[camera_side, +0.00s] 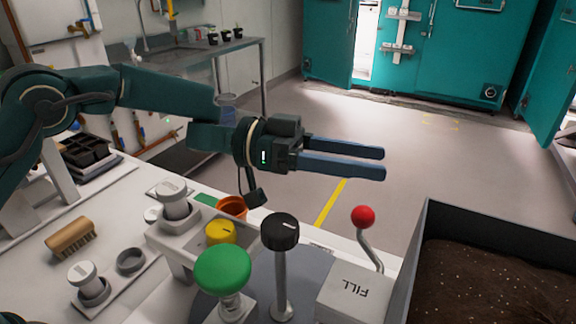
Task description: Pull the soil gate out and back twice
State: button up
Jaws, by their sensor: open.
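A bent grey lever with a red ball knob (363,217) rises beside a white box marked FILL (355,293). It looks like the handle of the soil gate, but no label shows this, and the gate itself cannot be made out. A dark-walled bin (428,222) holding brown soil (490,280) stands to the right of the lever. My gripper (383,163) is open and empty, its two blue fingers pointing right. In the picture it is above the red knob and apart from it.
A black knob on a post (281,232), a green knob (223,268) and a yellow knob (221,231) stand left of the FILL box. An orange pot (232,206) sits behind them. A brush (70,238) and grey-topped fittings (174,190) are at left. Open floor lies beyond.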

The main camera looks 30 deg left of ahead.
jog(key=w+a+r, duration=0.1)
jog(key=a+r, duration=0.3)
jog(key=a, duration=0.2)
jog(key=shift+w+a, duration=0.2)
jog(key=m, duration=0.4)
send_over(365, 218)
jog(key=w, duration=0.1)
jog(key=f, duration=0.4)
jog(key=shift+w+a+f, duration=0.15)
jog(key=shift+a, duration=0.1)
jog(key=shift+d+f, duration=0.1)
jog(key=shift+f, duration=0.2)
notch_tip(365, 218, down, 6)
jog(key=shift+d+f, duration=0.1)
jog(key=shift+f, duration=0.15)
jog(key=shift+w+d+r, duration=0.1)
jog(key=shift+d, duration=0.6)
jog(key=shift+w+d+r, duration=0.1)
jog(key=shift+d, duration=0.55)
